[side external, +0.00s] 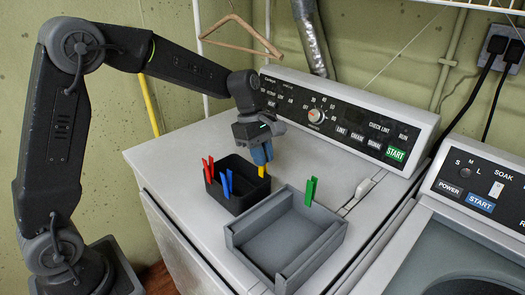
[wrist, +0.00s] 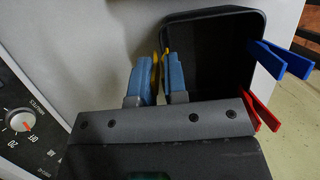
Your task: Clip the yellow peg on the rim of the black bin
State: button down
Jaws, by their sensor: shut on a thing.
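The black bin (side external: 240,199) stands on top of the white washing machine. It also shows in the wrist view (wrist: 216,18). A yellow peg (side external: 261,171) is between the blue fingertips of my gripper (side external: 261,154), at the bin's back right rim. In the wrist view my gripper (wrist: 161,75) is shut on the yellow peg (wrist: 167,56), close to the bin's edge. Whether the peg straddles the rim cannot be told. A red peg (side external: 208,170) and a blue peg (side external: 226,183) are clipped on the bin's rim on the left side.
A grey tray (side external: 233,238) stands in front of the bin, to its right. A green peg (side external: 311,190) stands upright at its back right wall. The control panel (side external: 340,118) rises behind. A wooden hanger (side external: 240,38) hangs above.

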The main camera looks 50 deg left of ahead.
jog(key=shift+f, duration=0.1)
dwell(0.3)
jog(key=c, duration=1.1)
grip_release()
jog(key=v, duration=1.3)
jog(key=s+d+r+m+t+y, duration=0.2)
jog(key=s+m, duration=0.6)
jog(key=s, duration=0.3)
jog(key=s+f+m+t, duration=0.1)
jog(key=s+f+m, duration=0.1)
jog(key=s+m, duration=0.1)
jog(key=s+f+m+t+y, duration=0.1)
jog(key=s+f+m, duration=0.1)
jog(key=s, duration=0.3)
jog(key=s+d+f+m+t, duration=0.1)
jog(key=s+f+m, duration=0.1)
jog(key=s+m, duration=0.3)
jog(key=shift+d, duration=0.1)
